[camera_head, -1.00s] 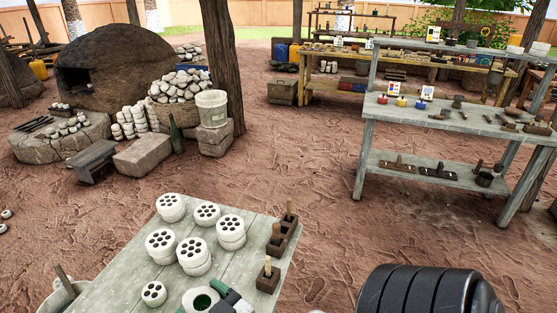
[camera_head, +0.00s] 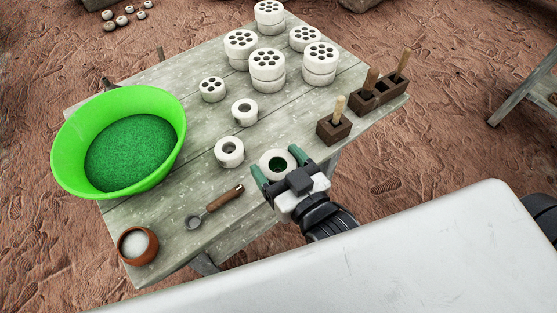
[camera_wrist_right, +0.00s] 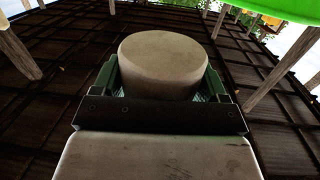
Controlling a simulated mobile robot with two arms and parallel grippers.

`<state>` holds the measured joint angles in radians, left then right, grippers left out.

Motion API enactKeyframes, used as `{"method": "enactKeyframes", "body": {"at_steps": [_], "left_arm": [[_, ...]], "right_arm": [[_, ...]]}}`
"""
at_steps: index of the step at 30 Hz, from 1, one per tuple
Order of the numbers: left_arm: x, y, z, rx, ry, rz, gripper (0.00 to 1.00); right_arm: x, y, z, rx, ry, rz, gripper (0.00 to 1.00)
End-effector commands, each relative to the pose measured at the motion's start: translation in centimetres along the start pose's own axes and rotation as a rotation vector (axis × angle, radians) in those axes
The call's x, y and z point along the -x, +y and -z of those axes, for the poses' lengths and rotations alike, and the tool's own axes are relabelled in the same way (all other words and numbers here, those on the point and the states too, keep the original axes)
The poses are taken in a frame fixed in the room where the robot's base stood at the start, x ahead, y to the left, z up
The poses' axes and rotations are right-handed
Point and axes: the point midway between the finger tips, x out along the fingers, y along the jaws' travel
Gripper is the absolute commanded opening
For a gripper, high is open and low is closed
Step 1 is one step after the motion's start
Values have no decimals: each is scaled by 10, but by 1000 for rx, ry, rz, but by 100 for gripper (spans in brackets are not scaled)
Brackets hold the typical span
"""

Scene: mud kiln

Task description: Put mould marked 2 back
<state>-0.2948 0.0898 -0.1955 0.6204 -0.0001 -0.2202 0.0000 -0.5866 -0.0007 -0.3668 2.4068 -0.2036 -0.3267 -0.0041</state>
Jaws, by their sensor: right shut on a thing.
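My right gripper (camera_head: 277,163) is shut on a white round piece (camera_head: 268,156) with a hole in its top, over the near right edge of the work table (camera_head: 180,208). In the right wrist view the piece (camera_wrist_right: 163,55) is a pale, smooth drum between the green fingers. Green shows inside its hole. No number 2 can be read on it or on any mould. Dark brown blocks with wooden handles stand at the table's right edge: a single one (camera_head: 333,128) and a longer one (camera_head: 380,94). My left gripper is not in view.
Several white pieces with many holes (camera_head: 268,72) stand at the back, some stacked. Two single-hole white rings (camera_head: 229,152) (camera_head: 245,111) stand mid-table. A green basin (camera_head: 68,150), a clay cup (camera_head: 137,247) and a ladle (camera_head: 215,205) are at left and front. Bare wood lies around the rings.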

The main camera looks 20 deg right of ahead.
Motion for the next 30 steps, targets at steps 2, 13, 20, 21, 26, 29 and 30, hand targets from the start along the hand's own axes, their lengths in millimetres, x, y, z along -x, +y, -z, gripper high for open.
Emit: {"method": "enactKeyframes", "body": {"at_steps": [2, 13, 20, 21, 26, 29, 30], "left_arm": [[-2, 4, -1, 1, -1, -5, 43], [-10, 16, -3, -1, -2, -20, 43], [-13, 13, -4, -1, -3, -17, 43], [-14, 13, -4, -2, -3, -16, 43], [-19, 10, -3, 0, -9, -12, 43], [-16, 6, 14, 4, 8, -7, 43], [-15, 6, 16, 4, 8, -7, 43]], "right_arm": [[-8, 4, -6, 4, 3, 2, 43], [-79, 48, -50, 3, 3, 0, 43], [-100, 61, -62, 0, 3, 0, 43], [-100, 62, -66, -1, 2, 0, 43], [-101, 62, -90, -1, -2, 0, 43], [-102, 62, -101, -1, 0, 0, 43], [-102, 62, -103, -1, 1, 0, 43]]}}
